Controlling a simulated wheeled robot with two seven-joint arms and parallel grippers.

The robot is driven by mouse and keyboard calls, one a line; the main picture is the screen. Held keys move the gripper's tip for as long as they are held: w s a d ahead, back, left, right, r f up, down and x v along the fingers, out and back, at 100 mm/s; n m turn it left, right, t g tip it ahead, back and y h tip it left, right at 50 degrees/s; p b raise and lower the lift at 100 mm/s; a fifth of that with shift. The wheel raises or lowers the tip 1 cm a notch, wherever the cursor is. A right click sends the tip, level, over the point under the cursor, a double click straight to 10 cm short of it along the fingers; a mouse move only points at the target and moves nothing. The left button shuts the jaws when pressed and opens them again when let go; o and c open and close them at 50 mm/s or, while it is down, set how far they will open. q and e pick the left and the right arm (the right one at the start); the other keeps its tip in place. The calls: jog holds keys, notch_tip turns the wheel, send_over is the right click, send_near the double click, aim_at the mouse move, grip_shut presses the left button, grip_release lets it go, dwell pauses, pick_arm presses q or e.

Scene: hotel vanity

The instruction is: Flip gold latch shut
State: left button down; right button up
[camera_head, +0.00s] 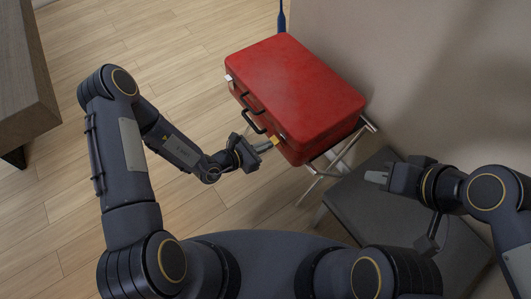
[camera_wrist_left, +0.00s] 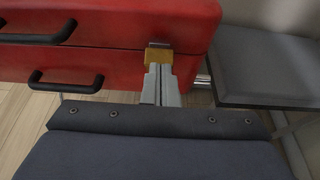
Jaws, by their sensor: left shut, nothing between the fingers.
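The red suitcase (camera_head: 300,90) lies closed on a folding metal stand. The gold latch (camera_head: 277,140) is on its front near the right corner; in the left wrist view the gold flap (camera_wrist_left: 158,55) shows below a small dark metal plate at the lid's seam. My left gripper (camera_head: 262,146) is shut and empty. Its fingertips (camera_wrist_left: 160,72) are right at the gold flap's lower edge; I cannot tell whether they touch. The fingers partly hide the flap's underside. My right gripper (camera_head: 376,177) is away from the suitcase, over the dark bench; its finger gap is not clear.
Two black handles (camera_head: 254,121) stick out from the suitcase front, left of the latch. A silver latch (camera_head: 229,80) sits at the far left end. A dark cushioned bench (camera_head: 365,210) stands at the right, beside the wall.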

pick_arm(q)
jog(key=shift+w+d+r, duration=0.15)
jog(key=shift+r, duration=0.25)
jog(key=shift+d, duration=0.1)
jog(key=shift+r+p, duration=0.75)
